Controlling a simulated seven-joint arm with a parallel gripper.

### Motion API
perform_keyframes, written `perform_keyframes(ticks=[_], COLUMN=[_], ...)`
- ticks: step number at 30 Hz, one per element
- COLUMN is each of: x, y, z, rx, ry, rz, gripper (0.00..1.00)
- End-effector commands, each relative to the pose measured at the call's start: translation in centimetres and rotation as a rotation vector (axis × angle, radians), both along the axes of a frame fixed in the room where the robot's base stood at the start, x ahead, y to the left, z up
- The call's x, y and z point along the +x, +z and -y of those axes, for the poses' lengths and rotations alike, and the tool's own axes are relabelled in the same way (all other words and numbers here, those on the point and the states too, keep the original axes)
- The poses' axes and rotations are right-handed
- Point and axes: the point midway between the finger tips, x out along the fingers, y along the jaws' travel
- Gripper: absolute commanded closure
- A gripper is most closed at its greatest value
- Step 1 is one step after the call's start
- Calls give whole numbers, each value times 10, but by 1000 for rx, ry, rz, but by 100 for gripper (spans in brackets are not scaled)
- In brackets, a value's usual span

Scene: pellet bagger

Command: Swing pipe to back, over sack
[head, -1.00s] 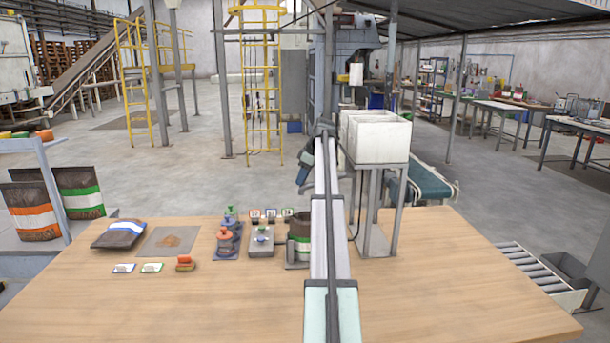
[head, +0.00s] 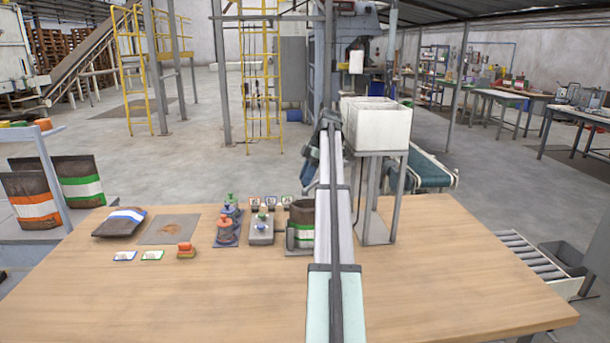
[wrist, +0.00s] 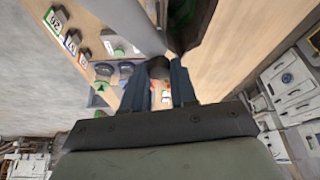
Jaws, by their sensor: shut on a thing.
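An open brown sack with a white and green band (head: 302,222) stands upright in a grey holder on the table, partly behind my arm. My gripper (head: 308,182) is beyond the sack, at the far side of the table, mostly hidden by my arm. In the wrist view my gripper (wrist: 164,92) has its two blue fingers around a dark, rounded end piece (wrist: 158,66). A grey pipe (wrist: 135,25) runs from the top edge down to that piece. A dark shape at the top right may be the sack; I cannot tell. The pipe is not distinguishable in the head view.
A white hopper box (head: 376,125) on a grey stand (head: 377,228) is close to the right of my arm. The table front is clear.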

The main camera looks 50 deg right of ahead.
Motion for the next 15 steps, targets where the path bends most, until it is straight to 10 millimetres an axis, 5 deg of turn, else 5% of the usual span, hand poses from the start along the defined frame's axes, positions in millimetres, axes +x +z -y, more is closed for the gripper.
perform_keyframes(ticks=[13, 14, 15], x=[-2, -2, -2], y=[-1, -1, -1], z=[0, 0, 0], rx=[-3, -3, -3], ry=[6, 6, 6], rz=[-3, -3, -3], gripper=[100, 70, 66])
